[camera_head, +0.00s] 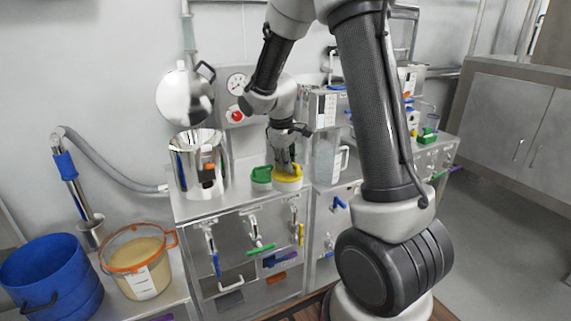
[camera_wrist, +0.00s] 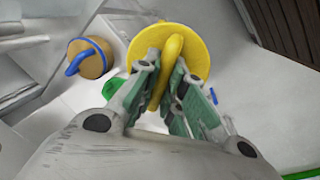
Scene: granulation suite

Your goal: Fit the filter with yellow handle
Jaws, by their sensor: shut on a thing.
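The filter with yellow handle (camera_head: 289,175) is a round yellow-topped disc on the steel cabinet top. In the wrist view its yellow disc (camera_wrist: 193,52) has a raised bar handle across the middle. My gripper (camera_head: 284,163) reaches down on it from above. In the wrist view the fingers of my gripper (camera_wrist: 168,88) are shut on the yellow handle, one finger on each side. The underside of the filter is hidden, so I cannot tell whether it touches the cabinet top.
A green-topped filter (camera_head: 261,176) stands close on the left. A steel vessel (camera_head: 185,165) stands farther left, its round lid (camera_head: 184,97) raised above it. A clear jug (camera_head: 328,158) is close on the right. A blue bucket (camera_head: 52,275) and an orange-rimmed tub (camera_head: 138,262) stand lower left.

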